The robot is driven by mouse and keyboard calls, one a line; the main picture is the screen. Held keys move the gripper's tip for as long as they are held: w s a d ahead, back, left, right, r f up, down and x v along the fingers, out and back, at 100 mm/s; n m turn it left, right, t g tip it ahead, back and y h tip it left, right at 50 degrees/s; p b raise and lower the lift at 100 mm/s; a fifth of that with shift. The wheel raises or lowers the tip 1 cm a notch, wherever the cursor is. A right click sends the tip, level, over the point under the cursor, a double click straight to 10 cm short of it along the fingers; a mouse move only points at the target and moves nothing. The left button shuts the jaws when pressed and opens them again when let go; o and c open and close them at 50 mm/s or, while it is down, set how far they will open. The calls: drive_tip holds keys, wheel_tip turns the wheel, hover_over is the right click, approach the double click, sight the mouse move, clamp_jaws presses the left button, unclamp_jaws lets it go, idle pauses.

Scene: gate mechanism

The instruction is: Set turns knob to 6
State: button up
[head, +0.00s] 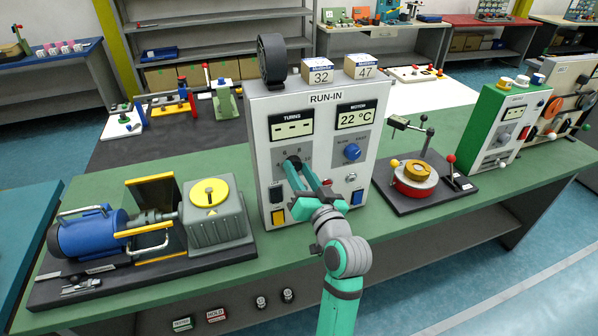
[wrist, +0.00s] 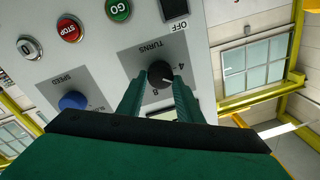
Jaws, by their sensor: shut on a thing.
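The grey RUN-IN box (head: 366,190) stands upright on the green bench. Its black TURNS knob (wrist: 158,75) is in the wrist view, on a dark grey plate. The wrist view is turned, with the TURNS lettering upside down. A white pointer line on the knob points right and slightly down, near the 4 side; an 8 shows below the knob. The 6 cannot be made out in the wrist view. My gripper (head: 293,166) is shut on the knob, one green finger on each side (wrist: 160,82). In the head view my fingers mostly hide the knob. The turns display (head: 292,128) shows dashes.
Wrist view shows green GO (wrist: 118,10) and red STOP (wrist: 70,30) buttons. A blue motor (head: 88,236) stands left, a red-based fixture (head: 414,183) right.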

drive_tip(key=shift+f+m, duration=0.1)
drive_tip(key=shift+m, duration=2.2)
drive_tip(key=o, duration=1)
drive_tip(key=shift+o, duration=0.2)
drive_tip(key=v, duration=1)
drive_tip(key=shift+s, duration=0.45)
drive_tip(key=shift+f, duration=0.1)
